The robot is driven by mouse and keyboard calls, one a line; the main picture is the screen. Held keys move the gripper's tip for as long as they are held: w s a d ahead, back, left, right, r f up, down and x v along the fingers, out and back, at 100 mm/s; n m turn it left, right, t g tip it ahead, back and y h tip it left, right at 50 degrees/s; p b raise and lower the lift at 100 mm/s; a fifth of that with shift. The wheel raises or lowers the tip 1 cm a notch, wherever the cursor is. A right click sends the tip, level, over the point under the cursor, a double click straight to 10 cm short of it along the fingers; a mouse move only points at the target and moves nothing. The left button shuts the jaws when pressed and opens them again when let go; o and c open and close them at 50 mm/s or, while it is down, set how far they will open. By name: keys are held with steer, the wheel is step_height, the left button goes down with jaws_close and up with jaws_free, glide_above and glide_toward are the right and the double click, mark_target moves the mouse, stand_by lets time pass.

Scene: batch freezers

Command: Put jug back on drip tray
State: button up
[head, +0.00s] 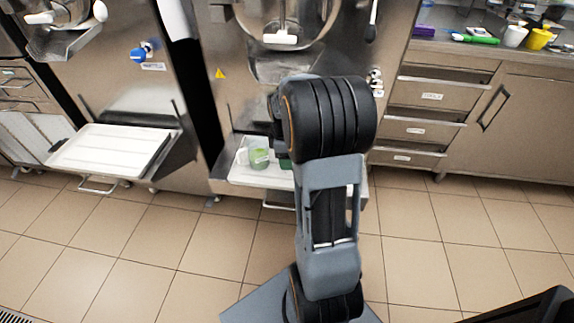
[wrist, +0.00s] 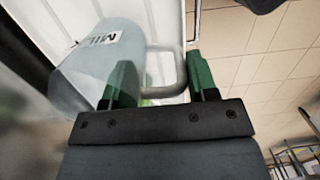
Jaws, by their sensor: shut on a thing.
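The jug (wrist: 90,65) is pale and translucent with a MILK label, and it looks tilted in the wrist view. In the head view the jug (head: 259,156) shows over the white drip tray (head: 262,178) of the middle machine, left of my arm. I cannot tell whether it touches the tray. My gripper (wrist: 162,78) has green fingers on either side of the jug's handle (wrist: 164,90) and is shut on it. In the head view my arm hides most of the gripper and the tray's right part.
Another white tray (head: 110,150) juts out from the left machine. Steel drawers (head: 425,128) and a cabinet stand on the right, with cups and a yellow pot (head: 538,39) on the counter. The tiled floor in front is clear.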

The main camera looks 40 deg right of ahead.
steer(key=shift+w+d+f+b, duration=0.15)
steer(key=shift+f+b, duration=0.1)
steer(key=shift+f, duration=0.7)
steer(key=shift+w+a+f+b, duration=0.1)
steer(key=shift+f+b, duration=0.15)
steer(key=shift+f, duration=0.65)
steer(key=shift+f, duration=0.15)
steer(key=o, duration=1.2)
step_height(320, 180, up, 12)
steer(key=p, duration=0.4)
steer(key=s+a+m+t, duration=0.1)
steer(key=s+a+m, duration=0.2)
steer(key=s+a, duration=0.1)
steer(key=s+a+r+m+t, duration=0.1)
steer(key=s+a+m, duration=0.2)
steer(key=a, duration=0.4)
steer(key=s+a+m+t, duration=0.1)
steer(key=s+a+m, duration=0.2)
steer(key=a, duration=0.3)
steer(key=shift+s+a+r+m+t, duration=0.1)
steer(key=shift+s+r+m+t, duration=0.25)
steer(key=shift+s, duration=0.45)
